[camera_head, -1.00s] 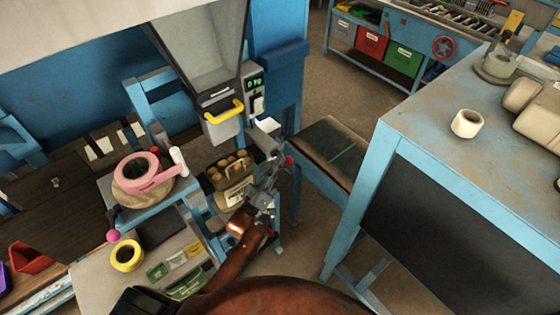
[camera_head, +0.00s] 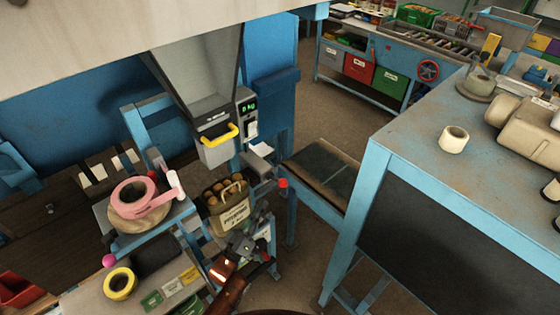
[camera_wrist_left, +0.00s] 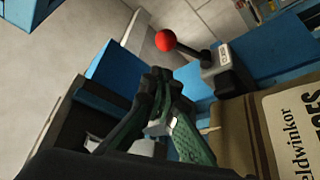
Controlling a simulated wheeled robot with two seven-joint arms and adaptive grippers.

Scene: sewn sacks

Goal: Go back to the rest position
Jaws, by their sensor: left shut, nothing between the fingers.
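My left gripper (camera_head: 247,238) is low in the head view, just in front of and slightly right of the brown paper sack (camera_head: 228,212). Its fingers are shut and empty; the left wrist view shows the dark green fingers (camera_wrist_left: 157,78) closed together. The sack stands open at the top, full of round brown items, with a handle and printed label. Part of the sack (camera_wrist_left: 238,130) fills the right of the left wrist view, close beside the fingers but apparently not held. My right gripper is in neither view.
A red-knobbed lever (camera_head: 283,183) sticks out near the gripper; its red ball (camera_wrist_left: 165,40) shows beyond the fingers. A filling hopper (camera_head: 215,150) hangs above the sack. A stand with pink tape (camera_head: 132,192) is left. A blue-framed table (camera_head: 400,140) is right, with open floor behind.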

